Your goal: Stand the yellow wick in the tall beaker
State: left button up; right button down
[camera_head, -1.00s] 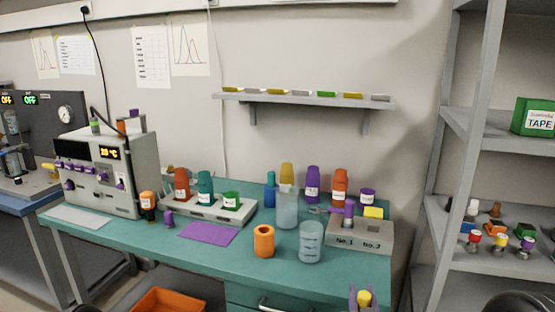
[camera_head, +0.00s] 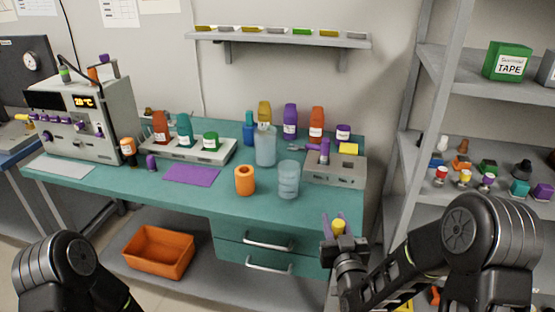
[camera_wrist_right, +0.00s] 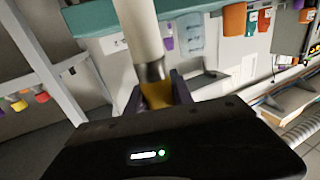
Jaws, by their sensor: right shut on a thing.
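My right gripper (camera_head: 337,226) is shut on the yellow wick (camera_head: 338,228), in front of the bench's right front corner. Only its yellow end shows between purple fingers in the head view. In the right wrist view the fingers (camera_wrist_right: 158,97) grip the yellow part, and a metal band and a long white shaft (camera_wrist_right: 140,30) extend away from them. The tall beaker (camera_head: 265,147), pale blue and translucent, stands upright on the bench, left of and behind the gripper and apart from it. My left gripper is out of view.
A shorter beaker (camera_head: 288,180) and an orange cup (camera_head: 245,181) stand in front of the tall beaker. A grey block (camera_head: 335,170) is to its right, with bottles behind. A purple mat (camera_head: 192,176) lies left. A shelf rack (camera_head: 420,150) stands at right.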

aim_at(288, 192)
jog(key=u, duration=1.2)
jog(key=k+l, duration=0.15)
jog(key=k, duration=0.3)
jog(key=i+l, duration=0.35)
